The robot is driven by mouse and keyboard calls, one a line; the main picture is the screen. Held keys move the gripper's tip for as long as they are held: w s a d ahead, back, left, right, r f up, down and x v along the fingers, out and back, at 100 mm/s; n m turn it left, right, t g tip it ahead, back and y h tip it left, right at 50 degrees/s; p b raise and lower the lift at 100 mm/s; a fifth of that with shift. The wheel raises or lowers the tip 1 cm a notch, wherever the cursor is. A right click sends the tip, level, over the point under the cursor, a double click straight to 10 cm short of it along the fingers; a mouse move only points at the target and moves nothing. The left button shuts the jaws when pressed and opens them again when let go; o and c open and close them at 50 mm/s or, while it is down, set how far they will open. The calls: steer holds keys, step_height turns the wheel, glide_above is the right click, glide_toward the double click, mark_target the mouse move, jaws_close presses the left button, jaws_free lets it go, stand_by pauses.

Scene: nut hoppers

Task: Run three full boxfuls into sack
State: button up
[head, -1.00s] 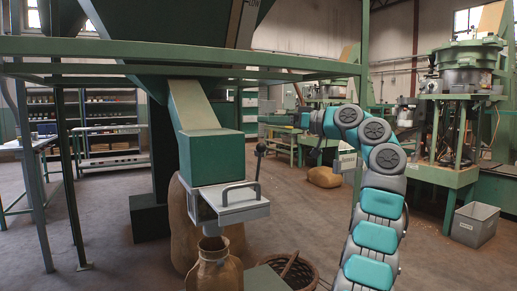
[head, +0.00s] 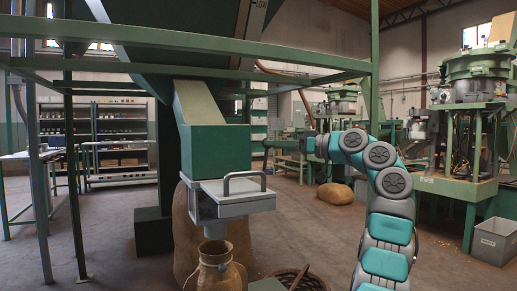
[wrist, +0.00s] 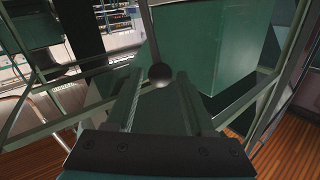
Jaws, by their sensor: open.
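The green measuring box (head: 215,151) hangs under a sloping chute (head: 197,102). Below it is a grey metal outlet (head: 232,198) with a bar handle on top. A brown, narrow-necked sack (head: 216,272) stands open under the outlet, its lower part cut off by the frame; its contents are hidden. My gripper (head: 268,148) is at the right of the green box. In the wrist view my gripper (wrist: 163,88) is open, with a lever's dark ball knob (wrist: 160,74) between or just beyond its fingertips.
A large brown sack (head: 187,232) stands behind the outlet. A wicker basket (head: 312,284) is at the bottom edge. Green frame posts and a rail (head: 180,42) surround the hopper. A grey bin (head: 495,241) is at right. Open floor lies between.

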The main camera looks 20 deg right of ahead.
steer(key=x, duration=0.6)
steer(key=shift+w+p, duration=0.15)
steer(key=shift+p, duration=0.2)
steer(key=shift+a, duration=0.15)
jaws_close()
stand_by(0.9)
